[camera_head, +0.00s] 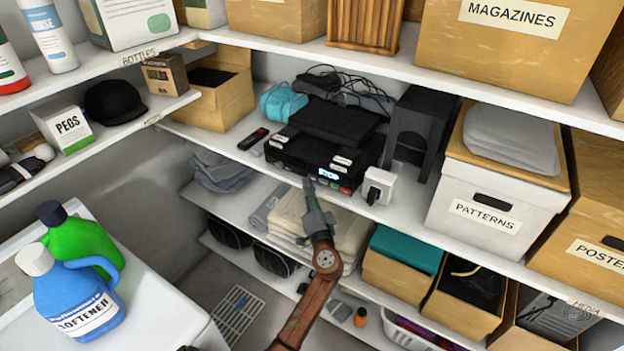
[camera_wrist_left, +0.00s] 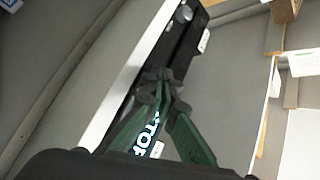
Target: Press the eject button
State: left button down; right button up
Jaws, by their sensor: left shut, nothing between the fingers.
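A black player (camera_head: 300,150) sits on the middle shelf, with a lit display (camera_head: 328,174) and small white labels on its front. In the left wrist view the player (camera_wrist_left: 188,42) runs at a slant, and its display (camera_wrist_left: 147,135) reads in part "TOP" behind the fingers. My left gripper (camera_head: 308,183) is shut and empty, its tips close to the lower front of the player. In the wrist view its fingertips (camera_wrist_left: 160,76) overlap the player's front; I cannot tell whether they touch. I cannot make out which control is the eject button. My right gripper is not in view.
A white plug adapter (camera_head: 378,186) stands right of the player, and a dark stand (camera_head: 411,130) behind it. A remote (camera_head: 253,138) lies to the left. Another shelf (camera_head: 330,50) runs above.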

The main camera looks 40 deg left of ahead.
pick_arm(q)
jog(key=shift+w+b, duration=0.3)
jog(key=shift+w, duration=0.1)
dwell(0.4)
dwell(0.4)
jog(key=shift+s+d, duration=0.1)
jog(key=shift+s, duration=0.65)
jog(key=shift+s, duration=0.1)
jog(key=shift+s+d, duration=0.15)
jog(key=shift+s, duration=1.05)
jog(key=shift+s+d, duration=0.1)
jog(key=shift+s, duration=1.1)
